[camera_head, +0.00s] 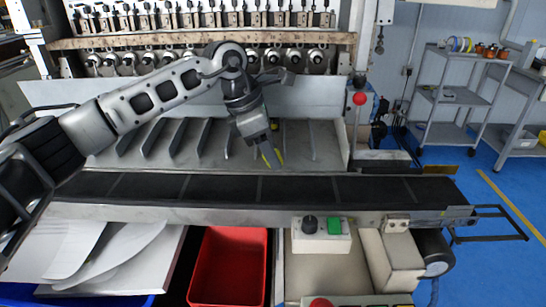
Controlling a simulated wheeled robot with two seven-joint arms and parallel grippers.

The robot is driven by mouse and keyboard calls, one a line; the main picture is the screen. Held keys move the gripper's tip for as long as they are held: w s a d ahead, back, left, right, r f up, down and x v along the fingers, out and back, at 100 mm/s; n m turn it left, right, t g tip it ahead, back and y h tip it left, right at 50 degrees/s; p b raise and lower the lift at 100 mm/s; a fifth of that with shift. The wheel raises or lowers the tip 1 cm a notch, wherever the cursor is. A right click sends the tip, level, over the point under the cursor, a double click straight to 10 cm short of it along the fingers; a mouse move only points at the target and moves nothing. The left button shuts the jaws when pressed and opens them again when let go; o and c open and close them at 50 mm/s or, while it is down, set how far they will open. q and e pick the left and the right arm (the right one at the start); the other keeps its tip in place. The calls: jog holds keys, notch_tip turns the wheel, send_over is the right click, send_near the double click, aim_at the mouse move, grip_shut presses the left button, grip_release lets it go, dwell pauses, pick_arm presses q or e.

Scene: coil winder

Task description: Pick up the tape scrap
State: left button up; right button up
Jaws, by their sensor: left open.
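My left arm comes in from the left and reaches over the conveyor. My left gripper (271,157) points down near the back edge of the dark conveyor belt (130,187), in front of the slanted metal chutes (205,138). My right gripper is not in view.
The coil winder (190,42) stands behind the chutes. A red bin (229,268) sits below the belt, beside white sheets (95,250). A control box (321,236) with a green button is at the belt's front. Shelving carts (447,97) stand at the right.

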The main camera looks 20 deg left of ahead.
pick_arm(q)
jog(key=c, duration=0.7)
jog(key=shift+c, duration=0.2)
